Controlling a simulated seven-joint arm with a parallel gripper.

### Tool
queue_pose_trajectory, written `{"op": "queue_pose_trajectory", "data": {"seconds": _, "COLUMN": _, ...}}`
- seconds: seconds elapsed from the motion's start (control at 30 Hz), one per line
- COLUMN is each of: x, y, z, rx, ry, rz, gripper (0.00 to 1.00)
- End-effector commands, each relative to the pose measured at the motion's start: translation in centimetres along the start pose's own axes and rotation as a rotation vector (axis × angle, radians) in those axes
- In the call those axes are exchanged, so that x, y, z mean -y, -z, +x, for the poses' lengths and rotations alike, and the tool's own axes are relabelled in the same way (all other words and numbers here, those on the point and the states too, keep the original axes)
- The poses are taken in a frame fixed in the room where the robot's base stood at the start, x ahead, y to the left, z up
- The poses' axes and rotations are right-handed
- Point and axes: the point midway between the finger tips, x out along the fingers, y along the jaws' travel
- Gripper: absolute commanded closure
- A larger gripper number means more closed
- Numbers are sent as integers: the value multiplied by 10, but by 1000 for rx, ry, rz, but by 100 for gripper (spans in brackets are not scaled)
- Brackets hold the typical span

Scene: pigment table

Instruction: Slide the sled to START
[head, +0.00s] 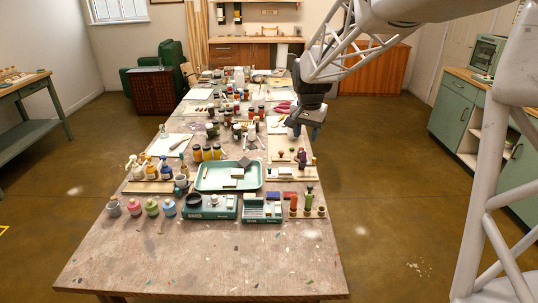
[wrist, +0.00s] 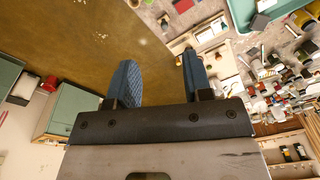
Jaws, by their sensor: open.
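My gripper (head: 306,132) is open and empty. In the head view it hangs over the right edge of the long table (head: 200,262), about midway along it. In the wrist view its two blue fingers (wrist: 157,68) are spread apart with nothing between them, over the floor beside the table edge. I cannot make out which thing is the sled, nor any START mark. Wooden racks with small knobs and pegs (head: 285,175) stand near the right edge, nearer the camera than my gripper; their details are too small to read.
A teal tray (head: 212,187) with small blocks lies mid-table. Teal boxed devices (head: 224,212) and a row of small coloured jars (head: 151,207) stand in front of it. Bottles crowd the table's middle and far part. The near table end and the floor at right are clear.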

Motion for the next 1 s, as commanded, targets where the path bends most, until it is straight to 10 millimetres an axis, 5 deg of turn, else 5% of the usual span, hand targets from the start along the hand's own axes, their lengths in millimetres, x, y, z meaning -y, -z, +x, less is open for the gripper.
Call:
{"op": "queue_pose_trajectory", "data": {"seconds": 0.47, "x": 72, "y": 77, "z": 70, "rx": 31, "ry": -17, "rz": 110, "gripper": 54}}
{"op": "queue_pose_trajectory", "data": {"seconds": 1.0, "x": 148, "y": 145, "z": 171, "rx": 61, "ry": -41, "rz": 234, "gripper": 54}}
